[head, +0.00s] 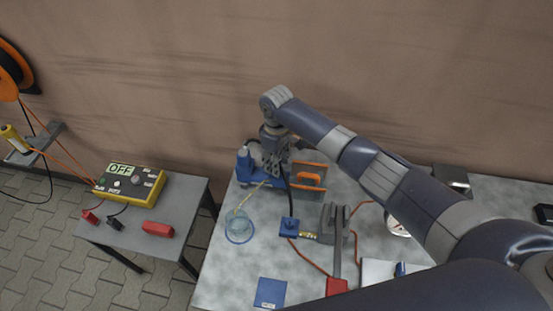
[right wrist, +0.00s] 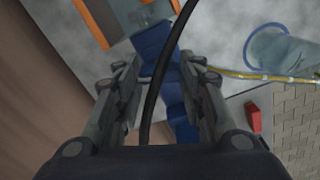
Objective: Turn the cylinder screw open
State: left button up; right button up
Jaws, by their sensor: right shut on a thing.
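The blue brake cylinder (head: 244,164) stands on the table near the wall, with an orange and grey block (head: 311,178) beside it. My right gripper (head: 272,168) reaches down over the cylinder from above. In the right wrist view, its fingers (right wrist: 160,85) stand on both sides of blue parts (right wrist: 178,105), with a black hose crossing in front. A yellow tube (right wrist: 250,75) runs up to the right-hand finger. The cylinder screw itself is hidden by the fingers and hose. My left gripper is not in view.
The yellow tube leads to a clear jar (head: 239,225). A grey device with a red-handled lever (head: 337,285) and a blue block (head: 270,293) are on the table (head: 215,285). A yellow box reading OFF (head: 130,184) sits on a side table at left.

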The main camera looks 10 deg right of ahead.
jog(key=shift+n, duration=2)
jog(key=o, duration=1)
jog(key=shift+o, duration=0.2)
notch_tip(320, 180, up, 12)
